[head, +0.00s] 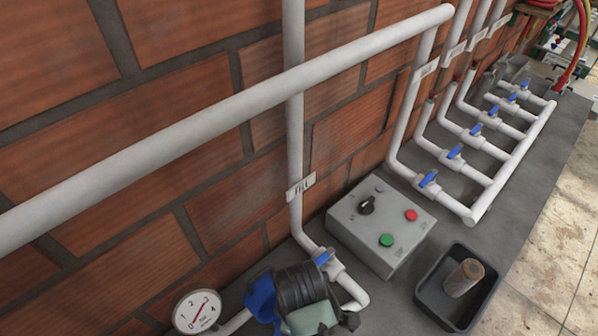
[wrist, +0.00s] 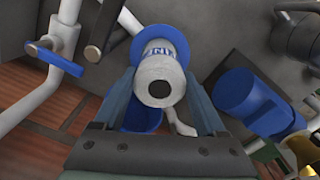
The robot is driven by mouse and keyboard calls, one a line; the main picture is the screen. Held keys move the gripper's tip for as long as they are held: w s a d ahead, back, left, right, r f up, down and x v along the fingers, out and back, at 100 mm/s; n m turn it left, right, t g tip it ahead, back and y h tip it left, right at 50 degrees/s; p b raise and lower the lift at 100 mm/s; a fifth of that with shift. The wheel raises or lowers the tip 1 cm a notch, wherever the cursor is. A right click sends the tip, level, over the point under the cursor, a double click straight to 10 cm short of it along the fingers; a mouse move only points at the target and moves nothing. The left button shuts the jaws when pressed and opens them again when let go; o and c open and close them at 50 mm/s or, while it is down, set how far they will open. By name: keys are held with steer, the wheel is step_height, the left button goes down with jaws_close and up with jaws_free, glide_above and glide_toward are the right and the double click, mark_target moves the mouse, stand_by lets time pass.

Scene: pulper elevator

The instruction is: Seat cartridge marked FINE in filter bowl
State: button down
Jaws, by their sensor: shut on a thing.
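My gripper (wrist: 168,82) is shut on a white cylindrical cartridge in the wrist view. The cartridge (wrist: 160,70) has a dark hole in its near end and dark letters on its side, of which "INE" can be read. A blue ring (wrist: 118,42) shows around its far end; I cannot tell whether this is the bowl's rim or whether the cartridge is inside it. More blue (wrist: 140,119) shows below, between the fingers. A blue cylindrical housing (wrist: 240,97) is on the right. In the head view, a blue part (head: 261,298) shows beside my dark wrist, and the fingertips are hidden.
A dark tray (head: 428,292) holds a brown cartridge (head: 463,278). A control box (head: 380,226), a pressure gauge (head: 197,311) and a blue-handled valve (head: 324,258) are close by. White pipes (head: 180,140) run along the brick wall. Several blue-handled valves line the bench at the back right.

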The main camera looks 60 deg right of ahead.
steer(key=shift+f, duration=3.25)
steer(key=shift+f, duration=0.2)
jaws_free()
steer(key=shift+r, duration=0.15)
step_height(320, 180, up, 12)
steer(key=shift+r, duration=0.1)
